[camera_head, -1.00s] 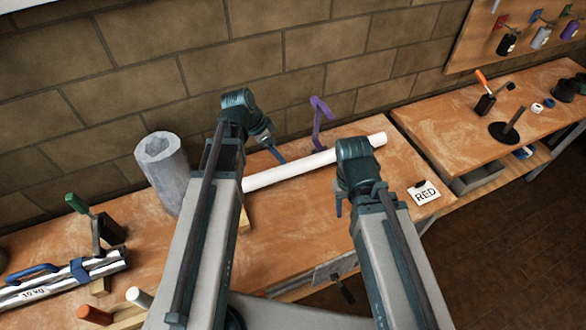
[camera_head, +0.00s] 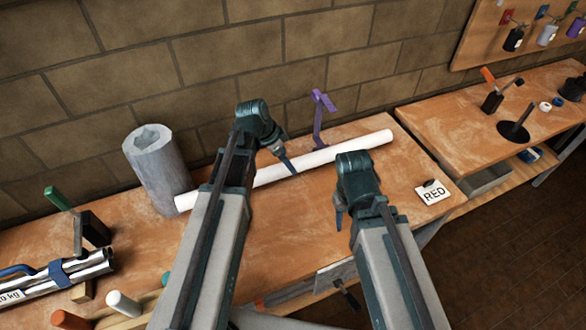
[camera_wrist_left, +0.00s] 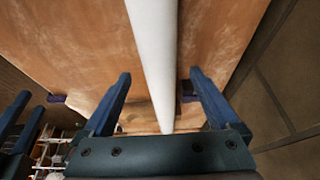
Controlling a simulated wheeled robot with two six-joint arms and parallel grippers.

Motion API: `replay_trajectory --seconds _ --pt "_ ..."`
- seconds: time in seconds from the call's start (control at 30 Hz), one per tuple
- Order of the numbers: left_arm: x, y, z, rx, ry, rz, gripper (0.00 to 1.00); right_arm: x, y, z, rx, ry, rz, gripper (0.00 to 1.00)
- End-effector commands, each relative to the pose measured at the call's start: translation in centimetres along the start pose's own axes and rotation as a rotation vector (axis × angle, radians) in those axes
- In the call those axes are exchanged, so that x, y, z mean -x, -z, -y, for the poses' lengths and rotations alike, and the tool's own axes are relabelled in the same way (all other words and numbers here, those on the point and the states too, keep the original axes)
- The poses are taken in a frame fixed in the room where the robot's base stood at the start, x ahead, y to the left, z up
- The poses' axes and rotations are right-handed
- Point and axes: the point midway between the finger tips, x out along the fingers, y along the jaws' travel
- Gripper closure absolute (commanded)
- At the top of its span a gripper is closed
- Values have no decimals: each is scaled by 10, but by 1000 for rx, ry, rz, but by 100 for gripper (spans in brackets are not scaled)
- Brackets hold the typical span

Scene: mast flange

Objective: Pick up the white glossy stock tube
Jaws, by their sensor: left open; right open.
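The white glossy stock tube (camera_head: 335,153) lies slantwise along the back of the wooden workbench. Its left end shows just left of my left arm. My left gripper (camera_head: 288,163) is over the middle of the tube, pointing down. In the left wrist view the tube (camera_wrist_left: 157,45) runs between the two spread fingers of my left gripper (camera_wrist_left: 160,74); nothing is gripped. I cannot tell how far above the tube the fingertips are. My right gripper (camera_head: 339,215) is in front of the tube, apart from it, and its jaws are mostly hidden.
A grey stone-like cylinder (camera_head: 158,172) stands beside the tube's left end. A purple bracket (camera_head: 319,115) stands behind the tube. A card marked RED (camera_head: 433,194) lies at the right. Shiny metal pipes (camera_head: 70,275) lie at the left. The brick wall (camera_head: 300,55) closes the back.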

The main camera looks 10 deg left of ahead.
Motion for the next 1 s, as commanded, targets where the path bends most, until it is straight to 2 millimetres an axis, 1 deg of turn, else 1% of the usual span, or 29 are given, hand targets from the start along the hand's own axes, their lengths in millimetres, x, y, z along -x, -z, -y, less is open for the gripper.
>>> replay_trajectory --seconds 0.03,0.3,0.4,0.6,0.63,0.77,0.8,0.87,0.9,0.97,1.0 --pt "-10 -1 0 -1 0 0 6 -9 0 1 0 0 0 50" --pt "-43 0 0 -1 0 -1 6 -40 2 4 0 0 0 50" --pt "-47 0 0 -1 0 -1 6 -43 2 4 0 0 0 50" --pt "-45 1 0 0 0 -1 6 -41 2 4 0 0 0 50" --pt "-45 1 0 0 0 -1 7 -41 2 4 0 0 0 50" --pt "-45 1 0 0 0 -1 31 -41 2 4 0 0 0 50" --pt "-45 1 0 0 0 -1 38 -41 2 4 0 0 0 50" --pt "-45 1 0 0 0 -1 49 -41 2 4 0 0 0 50" --pt "-45 1 0 0 0 -1 56 -41 2 4 0 0 0 50" --pt "-45 1 0 0 0 -1 67 -41 2 4 0 0 0 50" --pt "-45 1 0 0 0 -1 74 -41 2 4 0 0 0 50"
